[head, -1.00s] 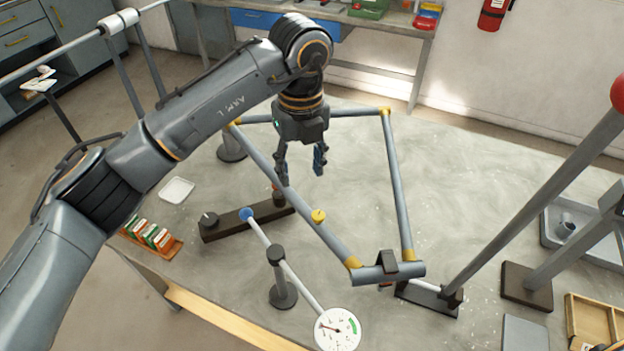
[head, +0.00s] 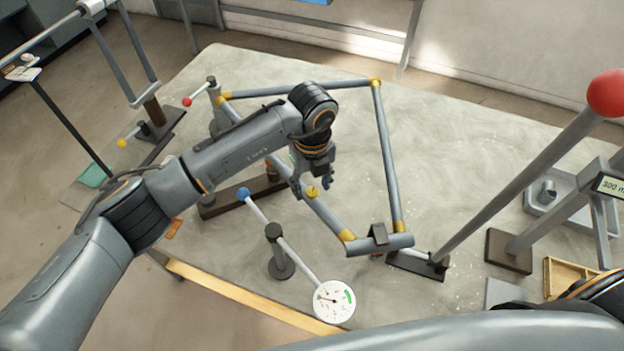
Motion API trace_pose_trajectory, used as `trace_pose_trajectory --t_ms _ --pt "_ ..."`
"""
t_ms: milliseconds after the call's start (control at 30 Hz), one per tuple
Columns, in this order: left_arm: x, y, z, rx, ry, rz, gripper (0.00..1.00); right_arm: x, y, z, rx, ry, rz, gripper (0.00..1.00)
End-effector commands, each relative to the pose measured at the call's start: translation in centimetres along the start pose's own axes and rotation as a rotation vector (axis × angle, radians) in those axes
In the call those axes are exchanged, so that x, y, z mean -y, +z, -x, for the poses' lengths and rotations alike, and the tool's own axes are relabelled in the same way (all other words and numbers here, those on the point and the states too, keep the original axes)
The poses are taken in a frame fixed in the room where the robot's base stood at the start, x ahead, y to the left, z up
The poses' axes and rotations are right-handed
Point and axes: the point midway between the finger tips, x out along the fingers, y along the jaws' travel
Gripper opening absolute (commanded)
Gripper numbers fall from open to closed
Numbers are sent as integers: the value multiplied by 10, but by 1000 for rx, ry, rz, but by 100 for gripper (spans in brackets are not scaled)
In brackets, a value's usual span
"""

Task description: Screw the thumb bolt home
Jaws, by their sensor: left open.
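The thumb bolt looks to be the yellow knob (head: 313,192) on the near-left tube of the grey bicycle-like frame (head: 390,150). My left gripper (head: 312,189) points down with its two fingers apart, one to each side of the yellow knob in the picture. The fingers appear just above or around the knob; I cannot tell whether they touch it. Part of the tube behind the fingers is hidden. My right gripper is not in view; a grey link of mine crosses the bottom right.
A dark clamp (head: 379,234) sits on the frame's near corner. A thick post with a red ball (head: 606,93) rises at right. The table inside the frame is clear.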

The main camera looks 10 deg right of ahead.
Motion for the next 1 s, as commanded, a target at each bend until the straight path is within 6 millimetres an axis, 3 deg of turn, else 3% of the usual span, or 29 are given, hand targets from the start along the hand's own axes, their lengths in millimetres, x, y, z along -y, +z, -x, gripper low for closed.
trace_pose_trajectory --t_ms 367,633,1000 --pt "0 0 -7 0 0 0 50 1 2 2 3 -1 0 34" --pt "0 0 -7 0 0 0 0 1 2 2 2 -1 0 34" --pt "0 0 -9 1 0 -50 0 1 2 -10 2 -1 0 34"
